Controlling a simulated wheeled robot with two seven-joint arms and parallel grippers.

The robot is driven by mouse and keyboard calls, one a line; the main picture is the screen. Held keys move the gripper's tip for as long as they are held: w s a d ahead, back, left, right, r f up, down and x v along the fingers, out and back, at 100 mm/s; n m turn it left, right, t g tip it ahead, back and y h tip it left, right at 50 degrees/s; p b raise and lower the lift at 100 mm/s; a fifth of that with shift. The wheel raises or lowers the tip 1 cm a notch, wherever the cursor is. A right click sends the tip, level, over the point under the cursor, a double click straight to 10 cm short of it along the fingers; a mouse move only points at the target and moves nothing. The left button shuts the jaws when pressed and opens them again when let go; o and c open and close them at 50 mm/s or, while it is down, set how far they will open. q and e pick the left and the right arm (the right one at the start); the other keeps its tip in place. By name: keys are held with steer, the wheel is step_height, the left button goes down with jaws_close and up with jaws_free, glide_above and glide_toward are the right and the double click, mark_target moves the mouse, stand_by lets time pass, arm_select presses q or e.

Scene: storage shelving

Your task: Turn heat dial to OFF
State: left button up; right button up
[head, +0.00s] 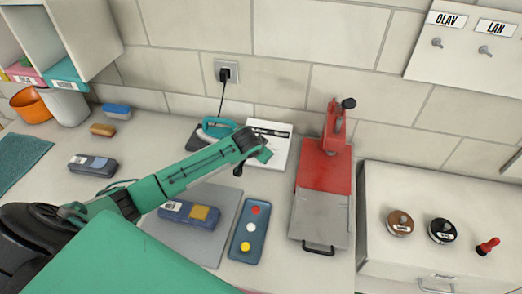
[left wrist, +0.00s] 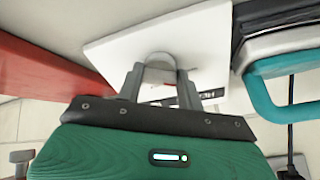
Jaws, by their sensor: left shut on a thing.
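My left gripper (head: 264,156) reaches in from the left over a white flat-topped thing (head: 280,134) with a black lettered strip, beside the teal-handled iron (head: 219,127). In the left wrist view the gripper's two grey fingers (left wrist: 159,84) are shut on a grey rounded piece (left wrist: 160,60) that stands out against the white surface (left wrist: 110,45). This piece looks like a dial, but its pointer and any OFF mark cannot be read. In the head view the gripper hides it. My right gripper is not in view.
A red press (head: 322,172) stands just right of the gripper. A blue tray (head: 248,228) with coloured dots and a grey mat (head: 228,240) with a blue block lie in front. A black cord (head: 221,103) runs down from the wall socket (head: 227,72). A white cabinet (head: 400,270) stands at right.

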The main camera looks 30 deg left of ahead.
arm_select(q)
steer(key=o, duration=1)
steer(key=a+b+v, duration=0.1)
steer(key=b+v, duration=0.1)
steer(key=v, duration=1.1)
steer(key=shift+s+d+r+b, duration=0.3)
steer(key=shift+d+b, duration=0.05)
steer(key=shift+d, duration=0.2)
